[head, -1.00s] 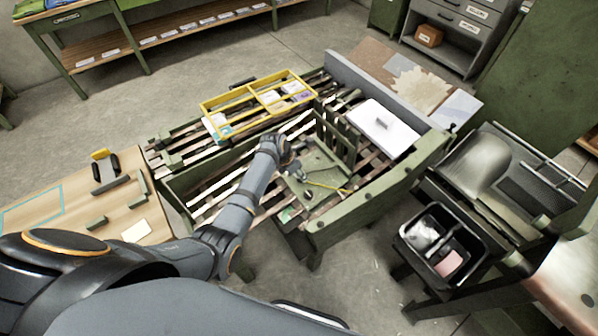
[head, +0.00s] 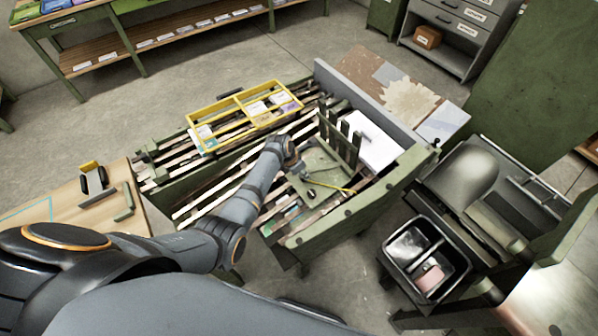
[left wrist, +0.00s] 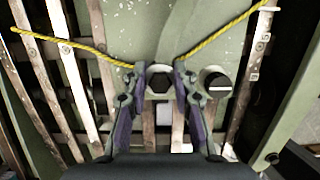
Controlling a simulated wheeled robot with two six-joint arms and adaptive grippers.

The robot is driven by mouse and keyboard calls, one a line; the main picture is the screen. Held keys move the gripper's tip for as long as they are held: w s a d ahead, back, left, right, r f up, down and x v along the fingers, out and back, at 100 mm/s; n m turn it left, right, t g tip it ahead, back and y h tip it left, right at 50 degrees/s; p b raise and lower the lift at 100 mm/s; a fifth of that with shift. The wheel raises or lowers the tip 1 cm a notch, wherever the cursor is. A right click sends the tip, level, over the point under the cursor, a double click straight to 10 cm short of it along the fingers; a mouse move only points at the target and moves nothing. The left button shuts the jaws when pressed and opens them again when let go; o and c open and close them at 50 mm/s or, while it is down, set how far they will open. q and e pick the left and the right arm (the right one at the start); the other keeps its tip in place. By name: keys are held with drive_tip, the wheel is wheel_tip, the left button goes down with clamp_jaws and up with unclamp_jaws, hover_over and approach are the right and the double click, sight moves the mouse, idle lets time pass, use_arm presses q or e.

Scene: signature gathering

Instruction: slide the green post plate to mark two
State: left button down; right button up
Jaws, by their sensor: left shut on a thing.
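The green post plate (head: 322,161) lies on the slatted bench bed, with upright posts (head: 340,140) along its far right side. A yellow cord (head: 335,186) runs across its near part. My left gripper (head: 298,174) is low at the plate's left part. In the left wrist view my left gripper (left wrist: 159,88) is shut on a dark hexagonal knob (left wrist: 159,81) on the plate (left wrist: 150,35). A round knob (left wrist: 217,83) with a white line sits just right of the fingers. I cannot read any mark numbers. My right gripper is not in view.
A yellow divided tray (head: 196,131) sits on the bench's far left side. A white panel (head: 375,147) lies just beyond the posts, before a grey end board (head: 365,105). A black two-part bin (head: 400,265) stands right. A wooden table (head: 75,212) is at left.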

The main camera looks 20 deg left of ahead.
use_arm(q)
drive_tip(key=shift+w+d+f+b, duration=0.15)
drive_tip(key=shift+w+d+b, duration=0.25)
drive_tip(key=shift+w+d, duration=0.45)
drive_tip(key=shift+w+d+r, duration=0.15)
drive_tip(key=shift+w+r, duration=0.05)
drive_tip(key=shift+a+r, duration=0.2)
drive_tip(key=shift+r, duration=0.1)
drive_tip(key=shift+w+d, duration=0.1)
drive_tip(key=c, duration=1.5)
unclamp_jaws()
drive_tip(key=o, duration=0.4)
drive_tip(key=shift+d, duration=0.1)
drive_tip(key=shift+o, duration=0.2)
drive_tip(key=shift+f, duration=0.1)
drive_tip(key=v, duration=1.2)
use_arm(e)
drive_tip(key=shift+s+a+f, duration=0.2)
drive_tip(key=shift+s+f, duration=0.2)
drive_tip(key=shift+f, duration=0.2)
